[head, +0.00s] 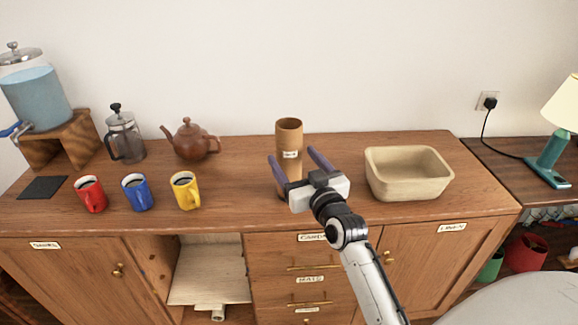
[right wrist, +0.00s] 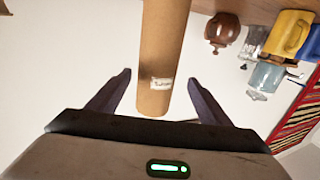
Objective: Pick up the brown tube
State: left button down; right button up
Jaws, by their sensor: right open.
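The brown tube (head: 289,130) stands upright on the wooden cabinet top, with a small white label on its side. My right gripper (head: 291,154) is open in front of it, one finger toward each side of the tube. In the right wrist view the tube (right wrist: 160,45) runs between the two open fingers (right wrist: 159,73), with a gap on both sides. The gripper hides the lower part of the tube in the head view. I cannot tell how deep the tube sits between the fingers. My left gripper is not in view.
A brown teapot (head: 191,142), a yellow mug (head: 186,191), a blue mug (head: 137,193), a red mug (head: 91,195) and a French press (head: 124,137) stand to the left. The top between teapot and tube is clear.

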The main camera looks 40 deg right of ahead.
jog(key=shift+w+d+f+b, duration=0.2)
jog(key=shift+w+f+b, duration=0.05)
jog(key=shift+w+b, duration=0.2)
jog(key=b+x, duration=0.1)
jog(key=x, duration=0.1)
jog(key=b+x, duration=0.1)
jog(key=shift+w+d+f+b, duration=0.15)
jog(key=shift+d+f+b, duration=0.1)
jog(key=shift+b, duration=0.05)
jog(key=shift+w+d+r, duration=0.1)
jog(key=shift+w+r, duration=0.05)
jog(key=shift+w, duration=0.25)
jog(key=shift+c, duration=1.4)
jog(key=shift+r, duration=0.1)
jog(key=c, duration=0.9)
